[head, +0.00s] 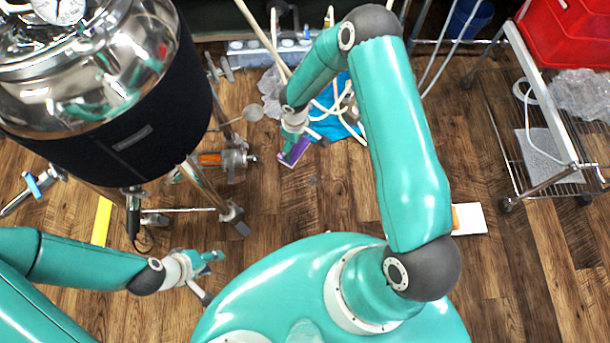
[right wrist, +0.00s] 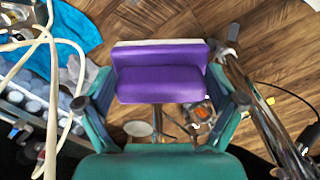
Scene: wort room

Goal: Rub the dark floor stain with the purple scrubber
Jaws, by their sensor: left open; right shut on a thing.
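The purple scrubber (head: 294,152) is in my right gripper (head: 294,133), low over the wood floor and right of the steel vessel. In the right wrist view the scrubber (right wrist: 160,75) is a purple block with a pale edge, held between both fingers. I cannot tell whether it touches the floor. A small, faint darker patch (head: 312,181) lies on the floor just below and right of the scrubber; I cannot tell for sure that it is the stain. My left gripper (head: 213,277) is open and empty, at lower left near the vessel's foot.
The steel vessel (head: 120,120) with its dark jacket stands on legs at left. An orange fitting (head: 212,159) lies near a leg. A blue cloth (head: 338,118) and hoses lie behind the scrubber. A wire cart (head: 545,178) stands at right. Mid-floor is clear.

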